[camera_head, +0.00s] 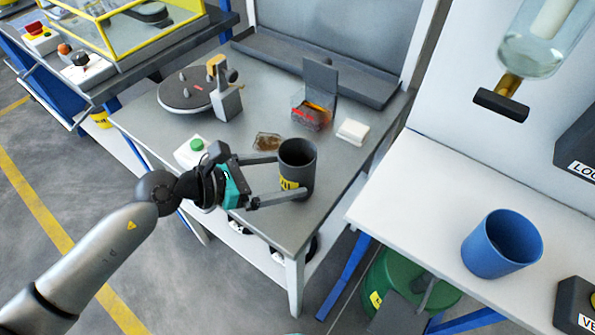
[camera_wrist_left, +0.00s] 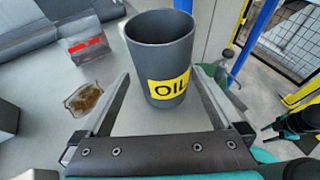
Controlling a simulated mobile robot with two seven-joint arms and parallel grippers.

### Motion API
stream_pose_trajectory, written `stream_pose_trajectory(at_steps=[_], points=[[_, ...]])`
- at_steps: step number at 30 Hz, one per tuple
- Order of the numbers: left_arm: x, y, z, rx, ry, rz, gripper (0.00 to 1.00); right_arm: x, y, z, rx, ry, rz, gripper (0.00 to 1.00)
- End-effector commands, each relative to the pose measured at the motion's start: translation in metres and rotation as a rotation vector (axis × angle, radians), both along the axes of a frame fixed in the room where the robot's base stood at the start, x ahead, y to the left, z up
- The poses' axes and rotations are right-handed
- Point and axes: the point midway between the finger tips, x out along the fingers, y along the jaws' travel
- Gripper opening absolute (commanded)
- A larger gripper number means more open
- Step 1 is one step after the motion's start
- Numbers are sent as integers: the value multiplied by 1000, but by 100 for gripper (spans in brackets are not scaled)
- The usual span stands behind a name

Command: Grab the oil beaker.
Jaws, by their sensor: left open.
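The oil beaker (camera_head: 297,160) is a dark grey cup with a yellow label. It stands upright on the grey table near its right front edge. In the left wrist view the beaker (camera_wrist_left: 160,60) shows "OIL" on its label. My left gripper (camera_head: 291,177) reaches in from the left, open, with one finger on the far side of the beaker and one on the near side. In the left wrist view the gripper's fingertips (camera_wrist_left: 160,74) lie left and right of the beaker's lower part. Contact with either finger is not visible.
A brown stain (camera_head: 268,141), a grey box with red items (camera_head: 309,117), a white block (camera_head: 352,132) and a white box with green button (camera_head: 192,152) are nearby. A round turntable (camera_head: 186,92) stands behind. A blue cup (camera_head: 502,244) stands on the white table at right.

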Motion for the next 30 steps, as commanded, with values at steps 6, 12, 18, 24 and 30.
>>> stream_pose_trajectory(at_steps=[6,12,18,24,30], points=[[6,-12,-5,1,1,-1,100,0,0,-1,0,0,0,50],[12,-29,-12,-3,1,-1,100,1,0,-2,0,-1,-1,50],[21,-50,-22,-1,0,0,100,1,0,-5,0,-1,-1,50],[24,-56,-25,1,0,0,100,1,0,-6,0,-1,-2,50],[24,-55,-25,1,0,0,94,1,0,-5,0,-1,-2,50]])
